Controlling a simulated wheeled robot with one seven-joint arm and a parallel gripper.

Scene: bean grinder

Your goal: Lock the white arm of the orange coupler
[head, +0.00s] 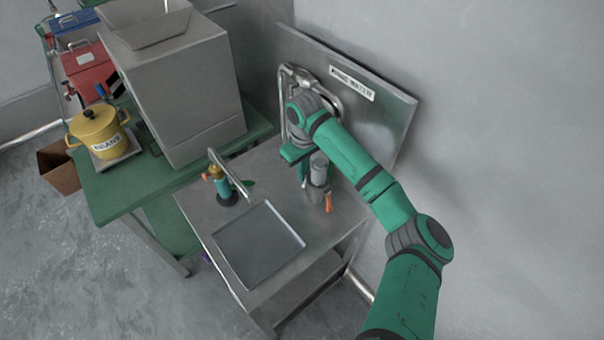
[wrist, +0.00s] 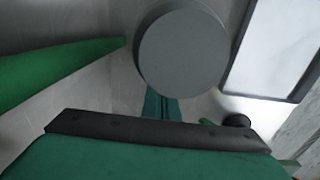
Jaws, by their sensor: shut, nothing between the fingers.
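In the head view a grey upright cylinder (head: 319,168) stands on the steel sink table beside the wall pipe. An orange piece (head: 328,203) sticks out low at its front; I cannot tell whether this is the orange coupler. No white arm can be made out. My gripper (head: 303,179) points down just left of the cylinder, its fingers partly hidden. In the wrist view my gripper (wrist: 161,105) is shut and empty, its teal fingers running up to the edge of a large grey disc (wrist: 184,50). I cannot tell whether they touch it.
A teal fitting (head: 226,190) with an orange top and a bent metal pipe (head: 230,174) stand left on the table. The covered basin (head: 258,243) lies in front, clear. A steel backboard (head: 375,100) with a label rises behind. A large grey machine (head: 190,95) stands left.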

